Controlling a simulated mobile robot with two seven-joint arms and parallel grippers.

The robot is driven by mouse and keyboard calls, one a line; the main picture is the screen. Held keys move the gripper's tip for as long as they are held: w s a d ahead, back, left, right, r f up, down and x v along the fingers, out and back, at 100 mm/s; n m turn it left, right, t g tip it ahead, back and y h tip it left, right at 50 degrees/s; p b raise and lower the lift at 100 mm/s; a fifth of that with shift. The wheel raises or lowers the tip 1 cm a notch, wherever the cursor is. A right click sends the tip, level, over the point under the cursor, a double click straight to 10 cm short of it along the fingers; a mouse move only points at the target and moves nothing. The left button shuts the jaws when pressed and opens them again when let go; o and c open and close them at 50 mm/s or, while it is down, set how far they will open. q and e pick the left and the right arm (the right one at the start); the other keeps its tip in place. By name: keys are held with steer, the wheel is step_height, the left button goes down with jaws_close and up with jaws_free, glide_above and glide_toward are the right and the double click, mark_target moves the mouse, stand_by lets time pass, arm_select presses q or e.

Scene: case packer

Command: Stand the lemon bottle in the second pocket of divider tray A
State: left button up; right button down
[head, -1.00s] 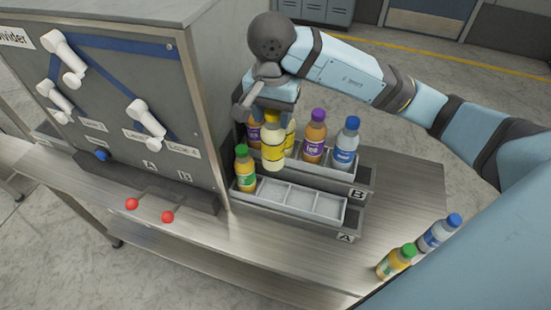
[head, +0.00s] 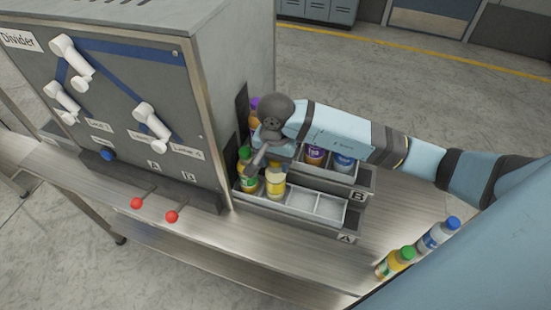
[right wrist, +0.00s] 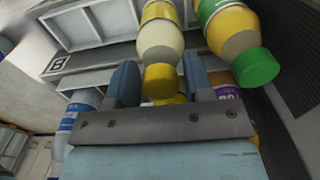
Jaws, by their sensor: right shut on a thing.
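The lemon bottle (head: 275,182), pale yellow with a yellow cap, is upright at the second pocket from the left of divider tray A (head: 318,226). Its lower part is behind the tray's front wall; I cannot tell whether its base touches the pocket floor. My right gripper (head: 272,160) is shut on it near the cap. In the right wrist view the lemon bottle (right wrist: 160,42) has its cap between my two fingers (right wrist: 162,85). A green-capped orange juice bottle (head: 246,170) stands in the first pocket, close beside it. My left gripper is not in view.
Tray B (head: 362,182) is just behind, with a purple-capped bottle (head: 314,156) and a blue-labelled bottle (head: 343,162), partly hidden by my arm. The divider machine (head: 130,110) stands close on the left. Tray A's right pockets are empty.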

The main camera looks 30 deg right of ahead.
steer(key=c, duration=0.5)
jaws_free()
steer(key=shift+f, duration=0.1)
step_height(320, 180, up, 12)
steer(key=b, duration=0.2)
stand_by(0.4)
